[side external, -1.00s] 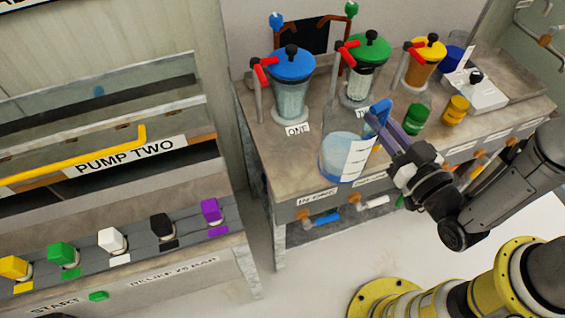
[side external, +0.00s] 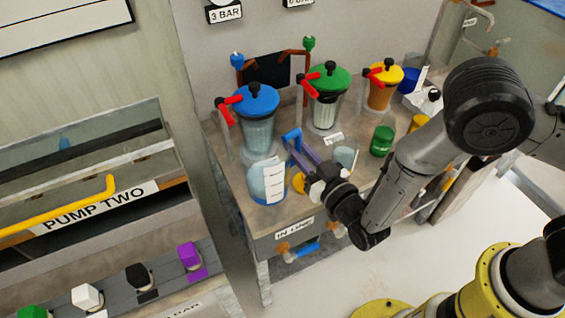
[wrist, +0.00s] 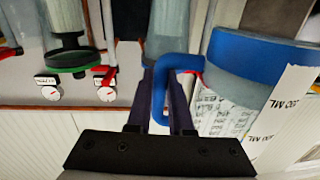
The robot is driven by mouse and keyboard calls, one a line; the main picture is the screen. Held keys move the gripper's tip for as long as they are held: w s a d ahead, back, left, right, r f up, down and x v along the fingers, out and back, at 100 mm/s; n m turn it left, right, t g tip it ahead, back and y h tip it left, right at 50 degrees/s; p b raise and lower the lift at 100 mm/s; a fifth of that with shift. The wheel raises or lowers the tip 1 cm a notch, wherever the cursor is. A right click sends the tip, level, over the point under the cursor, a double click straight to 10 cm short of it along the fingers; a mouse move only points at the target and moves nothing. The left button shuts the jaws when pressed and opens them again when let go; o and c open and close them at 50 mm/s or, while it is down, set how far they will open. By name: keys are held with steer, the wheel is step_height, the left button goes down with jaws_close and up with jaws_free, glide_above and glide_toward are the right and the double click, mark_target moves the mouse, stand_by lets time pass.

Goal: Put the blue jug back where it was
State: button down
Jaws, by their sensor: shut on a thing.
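The blue jug (side external: 268,182) has a clear body, a blue rim and handle, and a white scale strip. It is at the left end of the bench, in front of the blue-lidded vessel (side external: 257,132). My gripper (side external: 293,143) comes from the right and is shut on the jug's blue handle. In the wrist view the two fingers (wrist: 165,95) close around the handle, and the jug's blue rim (wrist: 262,55) is at the right. The jug looks about upright. I cannot tell whether its base touches the bench.
Green-lidded (side external: 328,98) and yellow-lidded (side external: 382,88) vessels stand farther back. A clear beaker (side external: 346,158), a green jar (side external: 381,140) and a yellow jar (side external: 418,122) are right of the jug. The bench's left edge is close. Red levers project near the lids.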

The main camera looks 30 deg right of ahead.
steer(key=shift+w+a+f, duration=0.3)
steer(key=shift+w+f, duration=0.25)
steer(key=shift+f, duration=0.6)
steer(key=shift+w+a+f, duration=0.35)
steer(key=shift+w+f, duration=0.15)
steer(key=shift+f, duration=0.65)
steer(key=shift+w+a+f, duration=0.3)
steer(key=shift+w+f, duration=0.25)
steer(key=shift+f, duration=0.6)
steer(key=c, duration=0.8)
jaws_free()
steer(key=shift+f, duration=0.2)
steer(key=s, duration=0.7)
steer(key=shift+s+d, duration=0.3)
steer(key=shift+d, duration=0.1)
